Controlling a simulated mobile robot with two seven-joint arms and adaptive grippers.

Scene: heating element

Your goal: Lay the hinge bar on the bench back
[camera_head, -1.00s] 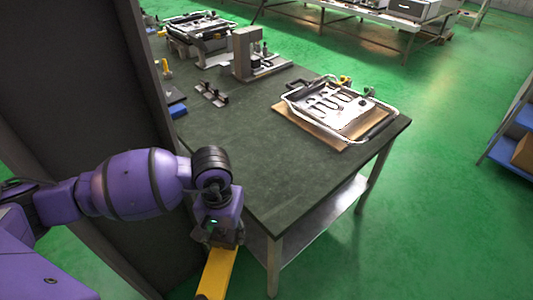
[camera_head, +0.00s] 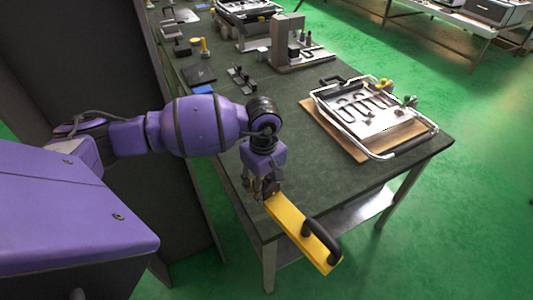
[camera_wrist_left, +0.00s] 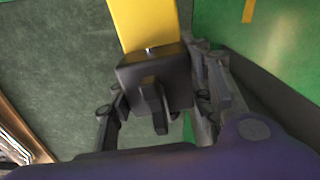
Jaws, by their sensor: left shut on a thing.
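The hinge bar (camera_head: 300,231) is a yellow bar with a black arched handle near its outer end. My left gripper (camera_head: 266,192) is shut on its near end, at a dark block. The bar sticks out past the bench's front corner, toward the lower right of the head view. In the left wrist view the yellow bar (camera_wrist_left: 145,22) runs up from the black block (camera_wrist_left: 155,80) between the fingers (camera_wrist_left: 160,112). The bench (camera_head: 240,125) has a dark green top. Whether the bar touches the bench cannot be told. My right gripper is not in view.
A metal tray-like frame with heating elements (camera_head: 365,108) lies on a brown board (camera_head: 340,139) at the bench's right. A grey upright fixture (camera_head: 287,42) and small clamps (camera_head: 242,80) stand farther back. The bench top in front of them is clear. A dark panel (camera_head: 90,60) stands at left.

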